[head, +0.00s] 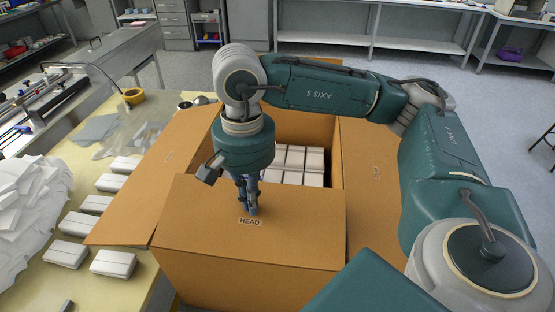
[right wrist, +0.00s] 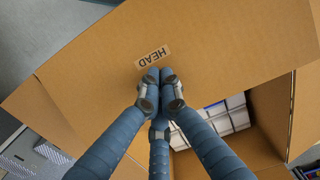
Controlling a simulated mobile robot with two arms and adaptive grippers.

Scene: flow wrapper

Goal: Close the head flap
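The open cardboard box (head: 250,287) stands in the middle of the head view. Its head flap (head: 205,212), a brown panel with a "HEAD" label (head: 250,222), is on the near side and hides the near part of the opening. My right gripper (head: 252,211) reaches down to the flap at the label. In the right wrist view its fingers (right wrist: 160,75) are together, tips at the edge of the label on the flap (right wrist: 220,45). They look shut; I see nothing held between them. Contact is hard to judge. My left gripper is not in view.
White packages (head: 300,160) fill the box. The left flap (head: 165,155) and right flap (head: 373,180) are spread outwards.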

